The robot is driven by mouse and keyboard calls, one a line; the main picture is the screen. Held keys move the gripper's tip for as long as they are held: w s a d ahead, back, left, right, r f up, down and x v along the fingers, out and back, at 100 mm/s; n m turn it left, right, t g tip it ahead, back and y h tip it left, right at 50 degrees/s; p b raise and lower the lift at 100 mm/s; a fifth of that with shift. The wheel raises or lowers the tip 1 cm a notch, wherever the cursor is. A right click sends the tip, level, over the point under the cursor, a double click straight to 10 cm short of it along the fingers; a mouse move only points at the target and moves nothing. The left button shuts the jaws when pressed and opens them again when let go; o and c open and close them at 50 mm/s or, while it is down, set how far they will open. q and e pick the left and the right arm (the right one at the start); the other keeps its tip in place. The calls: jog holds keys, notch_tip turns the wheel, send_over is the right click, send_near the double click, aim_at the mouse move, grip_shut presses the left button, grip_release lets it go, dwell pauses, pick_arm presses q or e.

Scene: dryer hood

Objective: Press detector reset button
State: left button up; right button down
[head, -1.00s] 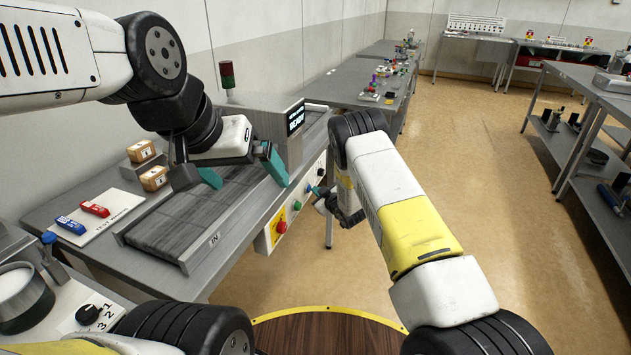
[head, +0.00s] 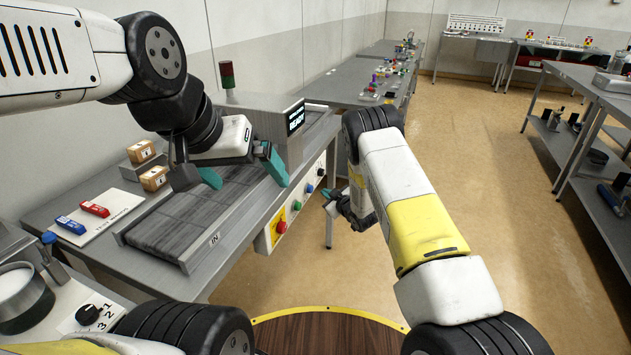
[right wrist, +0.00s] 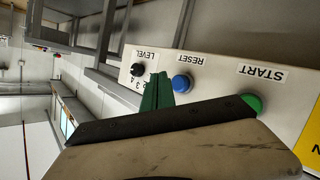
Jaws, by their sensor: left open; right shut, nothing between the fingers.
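The detector (head: 262,122) has a READY display and a front control panel. The blue RESET button (head: 309,188) sits on that panel, between the green START button (head: 297,205) and the black LEVEL knob (head: 321,172). The right wrist view also shows the blue button (right wrist: 181,83), with the RESET label beside it. My right gripper (head: 327,196) is shut and empty, a little to the right of the panel. Its green fingertip (right wrist: 155,92) appears close beside the blue button in the wrist view; the exact gap is unclear. My left gripper (head: 240,171) is open and empty above the conveyor.
A red button (head: 281,227) on a yellow plate is at the panel's near end. The conveyor (head: 190,217) runs through the detector. Small boxes (head: 153,178) and a card with red and blue pieces (head: 98,216) lie at left.

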jog(key=shift+s+d, duration=0.3)
jog(key=shift+d, duration=0.5)
jog(key=shift+s+d, duration=0.25)
jog(key=shift+d, duration=0.55)
